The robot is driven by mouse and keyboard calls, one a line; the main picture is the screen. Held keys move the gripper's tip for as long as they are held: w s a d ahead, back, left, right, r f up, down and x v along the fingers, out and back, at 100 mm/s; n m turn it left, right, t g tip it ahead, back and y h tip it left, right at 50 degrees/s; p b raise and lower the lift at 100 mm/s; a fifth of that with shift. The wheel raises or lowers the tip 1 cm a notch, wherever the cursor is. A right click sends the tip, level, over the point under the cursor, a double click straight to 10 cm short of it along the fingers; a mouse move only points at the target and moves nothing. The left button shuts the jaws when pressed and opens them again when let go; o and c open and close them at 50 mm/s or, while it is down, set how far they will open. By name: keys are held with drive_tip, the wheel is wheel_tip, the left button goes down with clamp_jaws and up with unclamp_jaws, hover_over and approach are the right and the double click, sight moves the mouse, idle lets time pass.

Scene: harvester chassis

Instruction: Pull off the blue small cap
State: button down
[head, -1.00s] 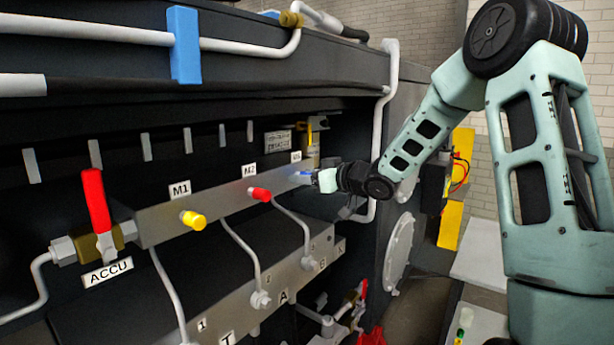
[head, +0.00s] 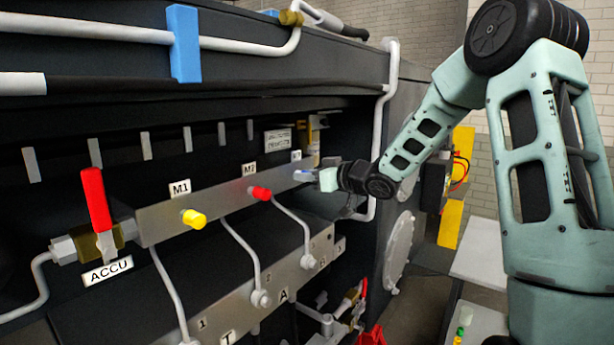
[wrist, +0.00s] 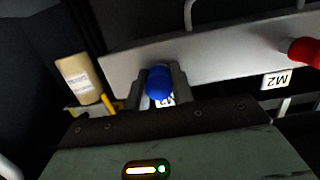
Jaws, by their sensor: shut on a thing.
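The blue small cap (wrist: 158,84) sits between the two grey fingers of my gripper (wrist: 161,88) in the wrist view, in front of the metal bar. My gripper is shut on it. In the head view my gripper (head: 313,178) is at the right end of the metal bar (head: 225,204), beside the third label, and mostly hides the cap. The frames do not clearly show whether the cap still touches its port.
A red cap (head: 260,193) and a yellow cap (head: 194,219) stick out of the same bar. A red-handled valve (head: 96,200) is at its left end. Thin pipes run below. A beige cylinder (wrist: 78,78) stands near my gripper. A white pipe (head: 382,130) edges the recess.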

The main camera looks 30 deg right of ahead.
drive_tip(key=v, duration=0.2)
drive_tip(key=p+v, duration=0.1)
drive_tip(key=shift+s+d+f, duration=0.15)
drive_tip(key=shift+s+f, duration=0.1)
drive_tip(key=shift+s, duration=0.1)
